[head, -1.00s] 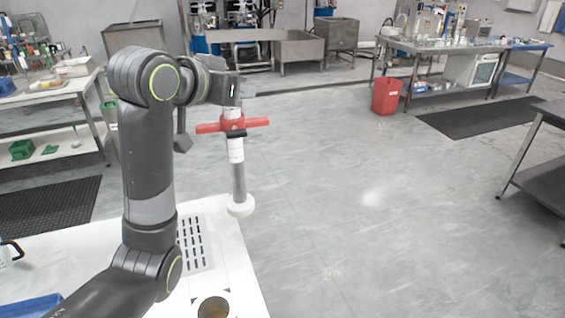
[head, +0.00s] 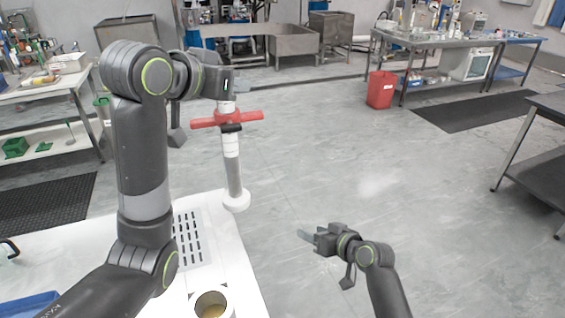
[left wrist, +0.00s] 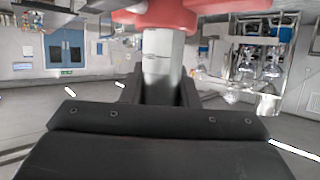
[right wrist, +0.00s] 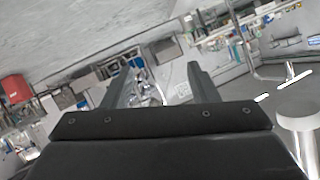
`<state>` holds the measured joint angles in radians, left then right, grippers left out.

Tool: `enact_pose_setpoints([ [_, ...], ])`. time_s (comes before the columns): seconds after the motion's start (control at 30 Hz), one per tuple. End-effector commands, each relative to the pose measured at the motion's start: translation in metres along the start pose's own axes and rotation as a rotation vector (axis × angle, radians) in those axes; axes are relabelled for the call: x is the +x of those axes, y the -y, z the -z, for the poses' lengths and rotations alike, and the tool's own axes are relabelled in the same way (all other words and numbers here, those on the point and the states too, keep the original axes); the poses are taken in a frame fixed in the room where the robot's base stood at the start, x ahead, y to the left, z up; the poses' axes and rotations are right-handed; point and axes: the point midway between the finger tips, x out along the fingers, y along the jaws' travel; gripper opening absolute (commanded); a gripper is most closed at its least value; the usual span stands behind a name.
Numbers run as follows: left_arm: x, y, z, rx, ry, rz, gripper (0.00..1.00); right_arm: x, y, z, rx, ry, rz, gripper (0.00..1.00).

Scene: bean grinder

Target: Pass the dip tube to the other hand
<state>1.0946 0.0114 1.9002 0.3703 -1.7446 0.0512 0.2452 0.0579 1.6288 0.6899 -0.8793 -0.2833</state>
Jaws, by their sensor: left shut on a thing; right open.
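The dip tube (head: 232,165) hangs roughly upright in the head view, with a red cross handle near its top and a white round foot at its lower end. My left gripper (head: 228,98) is shut on its top, above the red handle. The left wrist view shows the white tube top (left wrist: 162,62) between the fingers. My right gripper (head: 308,237) is open and empty, lower and to the right of the tube, apart from it. In the right wrist view the open fingers (right wrist: 155,88) have nothing between them, and the white foot (right wrist: 298,122) shows at the right edge.
A white table (head: 245,285) with a slotted grate (head: 188,238) and a round cup-like container (head: 212,303) lies below the left arm. A blue item (head: 28,307) sits at its left. The floor to the right is open, with a red bin (head: 381,90) farther back.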

Motion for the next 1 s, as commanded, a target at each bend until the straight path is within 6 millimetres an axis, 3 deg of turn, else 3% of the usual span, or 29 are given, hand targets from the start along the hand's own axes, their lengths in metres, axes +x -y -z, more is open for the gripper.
enact_pose_setpoints([
  [0.03,0.0,0.0,0.001,0.001,-0.002,0.0,0.0,-0.005,0.018,0.028,-0.032,-0.039,0.044,0.54],
  [0.2,0.0,0.0,0.001,0.001,-0.002,0.0,0.0,-0.034,0.08,0.103,-0.146,-0.148,0.198,0.54],
  [0.4,0.0,0.0,0.001,0.001,-0.002,0.0,0.0,-0.081,0.151,0.164,-0.303,-0.258,0.365,0.54],
  [0.53,0.0,0.0,0.001,0.001,-0.002,0.0,0.0,-0.107,0.183,0.183,-0.386,-0.305,0.44,0.54],
  [0.7,0.0,0.0,0.001,0.001,-0.002,0.0,0.0,-0.124,0.203,0.193,-0.443,-0.333,0.487,0.54],
  [0.83,0.0,0.0,0.001,0.001,-0.002,0.0,0.0,-0.12,0.21,0.196,-0.449,-0.337,0.495,0.54],
  [1.0,0.0,0.0,0.001,0.001,-0.002,0.0,0.0,-0.1,0.224,0.2,-0.446,-0.336,0.498,0.54],
])
